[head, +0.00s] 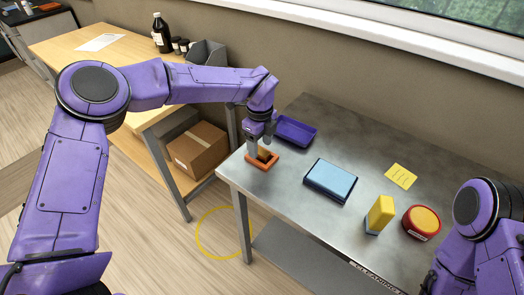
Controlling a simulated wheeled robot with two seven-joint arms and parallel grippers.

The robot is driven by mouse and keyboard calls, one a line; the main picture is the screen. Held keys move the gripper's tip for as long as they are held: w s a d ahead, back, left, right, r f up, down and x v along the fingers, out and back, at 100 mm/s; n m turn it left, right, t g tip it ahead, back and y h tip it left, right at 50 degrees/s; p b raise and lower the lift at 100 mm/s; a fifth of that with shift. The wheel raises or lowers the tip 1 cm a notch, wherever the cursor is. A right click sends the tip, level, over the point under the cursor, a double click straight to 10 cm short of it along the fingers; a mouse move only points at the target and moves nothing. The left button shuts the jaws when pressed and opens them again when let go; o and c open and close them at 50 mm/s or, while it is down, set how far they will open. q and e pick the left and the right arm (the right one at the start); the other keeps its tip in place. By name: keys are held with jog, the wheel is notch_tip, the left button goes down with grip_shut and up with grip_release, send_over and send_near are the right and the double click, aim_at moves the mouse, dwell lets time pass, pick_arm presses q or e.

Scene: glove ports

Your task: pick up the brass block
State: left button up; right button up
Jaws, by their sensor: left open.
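A small brass-coloured block (264,154) stands inside an orange square holder (262,167) near the left end of the grey metal table (309,225). My left gripper (261,147) points down over the holder, with its open fingers at the block. The gripper hides part of the block, and I cannot tell whether the fingers touch it. My right arm shows at the lower right, but its gripper is not in view.
A purple tray (295,131) lies just behind the holder. A blue box (331,180), a yellow block on a blue base (381,212), a red round container (421,222) and a yellow note (400,176) are further right. Bare table lies between them.

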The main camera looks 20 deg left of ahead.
pick_arm(q)
jog(key=shift+d+f, duration=0.1)
jog(key=shift+f, duration=0.8)
grip_shut()
